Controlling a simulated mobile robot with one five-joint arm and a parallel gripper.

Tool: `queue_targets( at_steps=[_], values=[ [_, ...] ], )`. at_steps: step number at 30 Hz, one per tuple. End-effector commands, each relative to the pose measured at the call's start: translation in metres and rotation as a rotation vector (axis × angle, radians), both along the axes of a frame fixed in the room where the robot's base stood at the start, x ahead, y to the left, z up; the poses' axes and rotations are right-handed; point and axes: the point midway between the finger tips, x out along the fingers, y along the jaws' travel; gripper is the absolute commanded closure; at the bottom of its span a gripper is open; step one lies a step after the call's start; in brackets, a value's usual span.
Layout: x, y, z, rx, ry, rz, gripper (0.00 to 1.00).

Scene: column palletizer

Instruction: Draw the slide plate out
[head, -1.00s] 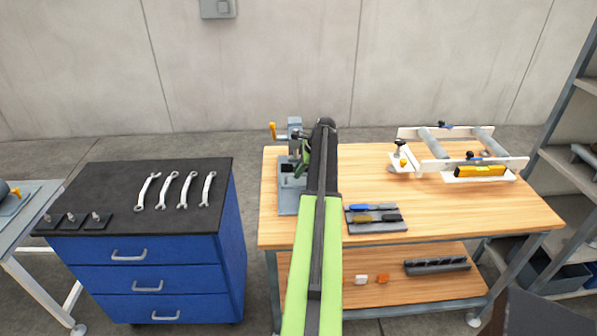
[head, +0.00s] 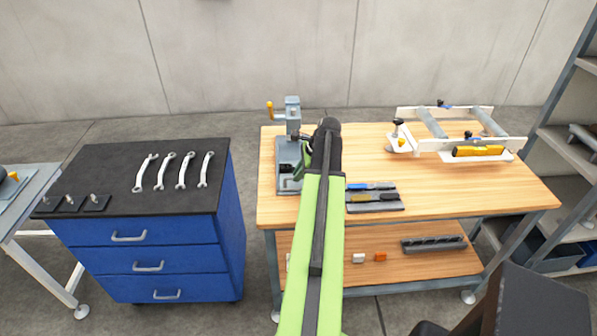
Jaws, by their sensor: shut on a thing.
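The grey press-like fixture (head: 293,107) stands at the left end of the wooden bench, with an orange-tipped handle at its upper left. Its flat grey base (head: 286,188) lies on the bench top. My gripper (head: 296,172) is low over this base, beside and partly behind my green and black arm. It is shut on a small dark part at the base, which I take to be the slide plate (head: 286,169). The plate's outline and the contact with the fingers are mostly hidden or too small to make out.
A grey tray (head: 376,207) with blue- and yellow-handled tools lies right of my arm. A white roller frame (head: 455,144) stands at the bench's right. A blue drawer cabinet (head: 150,235) with several wrenches is at left. The bench's front middle is clear.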

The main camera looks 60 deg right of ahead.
Motion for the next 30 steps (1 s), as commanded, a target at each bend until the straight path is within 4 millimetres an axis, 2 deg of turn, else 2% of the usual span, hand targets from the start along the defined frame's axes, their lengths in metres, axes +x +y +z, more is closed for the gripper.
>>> queue_targets(
  at_steps=[1,6,14,17,20,30],
  values=[
    [0.000,0.000,0.000,-0.001,-0.001,0.000,0.86],
    [0.000,0.000,0.000,0.000,0.000,0.000,0.66],
    [0.000,0.000,0.000,0.000,0.000,0.000,0.66],
    [-0.002,-0.001,0.008,0.000,0.000,0.000,0.66],
    [-0.008,-0.001,0.025,0.000,0.000,-0.001,0.66],
    [-0.041,-0.008,0.103,0.000,0.000,-0.002,0.66]
  ],
)
